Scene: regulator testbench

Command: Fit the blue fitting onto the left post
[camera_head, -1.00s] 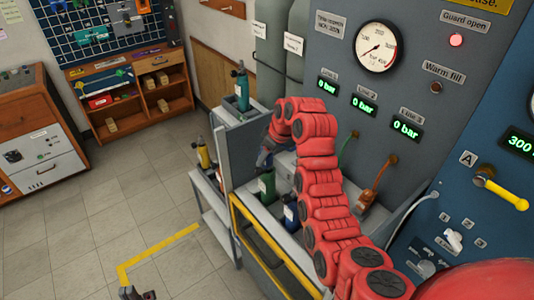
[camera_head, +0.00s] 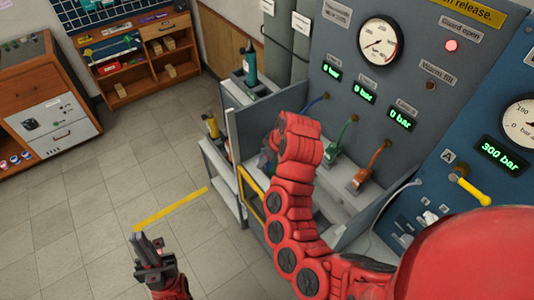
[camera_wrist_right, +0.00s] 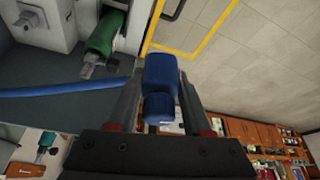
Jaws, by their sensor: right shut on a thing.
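The blue fitting (camera_wrist_right: 160,85) is held between the two dark fingers of my right gripper (camera_wrist_right: 155,100) in the right wrist view. In the head view my own red arm hides that gripper and the fitting. I cannot make out which part is the left post. My left gripper (camera_head: 149,240) is over the floor at the lower left of the head view, its fingers apart and empty.
A blue hose (camera_wrist_right: 65,89) runs in from the left in the wrist view. Green (camera_head: 331,150) and orange (camera_head: 362,178) fittings stand in the bay under the gauge panel. A grey upright panel (camera_head: 250,133) bounds the bay's left. The floor left is open.

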